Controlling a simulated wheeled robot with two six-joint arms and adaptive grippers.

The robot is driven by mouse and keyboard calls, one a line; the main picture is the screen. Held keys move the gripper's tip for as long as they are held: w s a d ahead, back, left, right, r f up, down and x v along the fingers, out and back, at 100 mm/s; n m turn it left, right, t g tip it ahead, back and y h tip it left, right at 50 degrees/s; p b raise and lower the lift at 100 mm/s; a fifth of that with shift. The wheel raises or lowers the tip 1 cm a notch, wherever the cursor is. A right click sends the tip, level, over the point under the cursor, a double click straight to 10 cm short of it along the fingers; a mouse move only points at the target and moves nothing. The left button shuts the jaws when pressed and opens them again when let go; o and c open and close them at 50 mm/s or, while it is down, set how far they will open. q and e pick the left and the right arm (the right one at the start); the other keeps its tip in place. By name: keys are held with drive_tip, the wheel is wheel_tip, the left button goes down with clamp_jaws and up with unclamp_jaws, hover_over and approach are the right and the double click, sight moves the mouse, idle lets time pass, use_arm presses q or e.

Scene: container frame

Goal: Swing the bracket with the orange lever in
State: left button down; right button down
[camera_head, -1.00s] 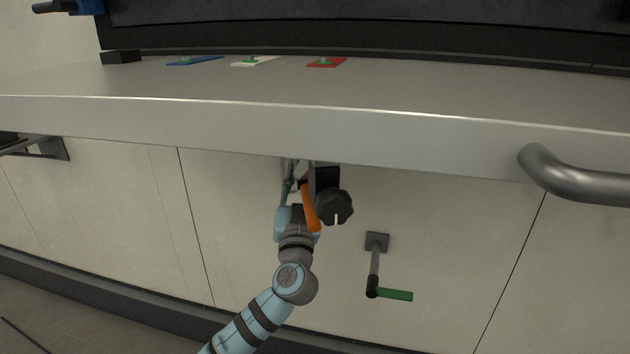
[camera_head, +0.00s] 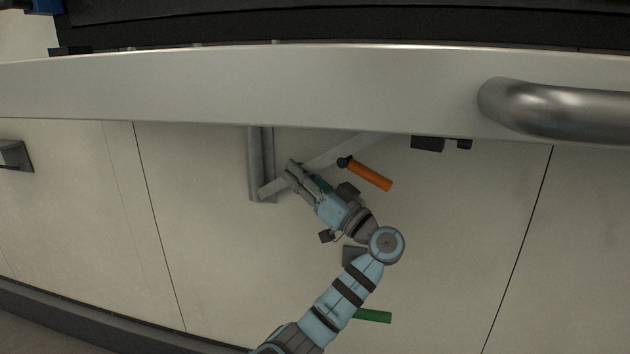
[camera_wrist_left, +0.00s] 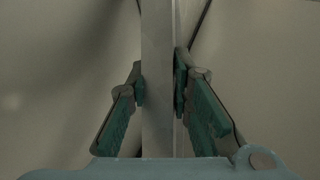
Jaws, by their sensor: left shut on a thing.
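The bracket under the counter has a grey upright (camera_head: 257,160) on the wall panel and a slanting grey arm (camera_head: 330,153) rising right toward the counter's underside. The orange lever (camera_head: 370,174), with a black pivot end, sticks out down and right beside that arm. My left gripper (camera_head: 293,174) is shut on the lower left part of the arm, near the upright. In the left wrist view, the pale bar (camera_wrist_left: 157,80) stands between the two green-padded fingers (camera_wrist_left: 160,88). The arm's upper end is hidden behind the counter edge. My right gripper is not in view.
The thick counter edge (camera_head: 230,88) runs above, with a metal rail (camera_head: 560,106) at the right. A green handle (camera_head: 373,316) sits below, partly behind my left arm. Dark fittings (camera_head: 428,144) hang under the counter to the right. The wall panel at far right is clear.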

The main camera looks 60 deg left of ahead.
use_arm(q)
drive_tip(key=shift+w+a+r+n+g, duration=0.1)
drive_tip(key=shift+w+a+n+g, duration=0.1)
drive_tip(key=shift+w+n+g, duration=0.35)
drive_tip(key=shift+s, duration=0.15)
drive_tip(key=c, duration=1.4)
unclamp_jaws()
drive_tip(key=shift+c, duration=0.2)
drive_tip(key=v, duration=1.2)
